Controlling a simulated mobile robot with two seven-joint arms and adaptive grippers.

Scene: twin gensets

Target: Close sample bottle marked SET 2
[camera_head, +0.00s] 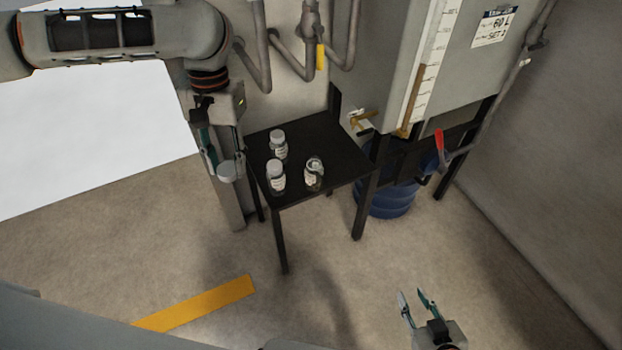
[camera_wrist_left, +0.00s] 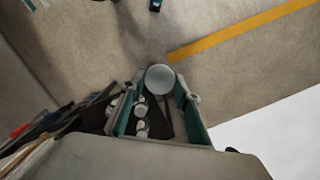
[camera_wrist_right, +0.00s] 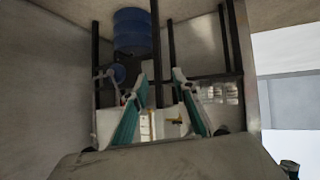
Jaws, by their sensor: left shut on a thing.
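My left gripper (camera_head: 222,158) is shut on a round grey lid (camera_head: 227,172), held left of the small black table (camera_head: 322,145). In the left wrist view the lid (camera_wrist_left: 160,78) shows as a pale disc between the fingertips. Three small bottles stand upright on the table. The back bottle (camera_head: 278,146) and the front left bottle (camera_head: 276,180) have grey caps. The right bottle (camera_head: 314,178) looks uncapped, with a dark inside at its mouth. Their label marks are too small to read. My right gripper (camera_head: 418,298) is open and empty, low over the floor.
A grey tank (camera_head: 455,70) with a sight gauge and a "60 L SET 2" plate stands behind right. A brass tap (camera_head: 362,122) and a red-handled valve (camera_head: 440,145) stick out below it. A blue drum (camera_head: 388,195) stands underneath.

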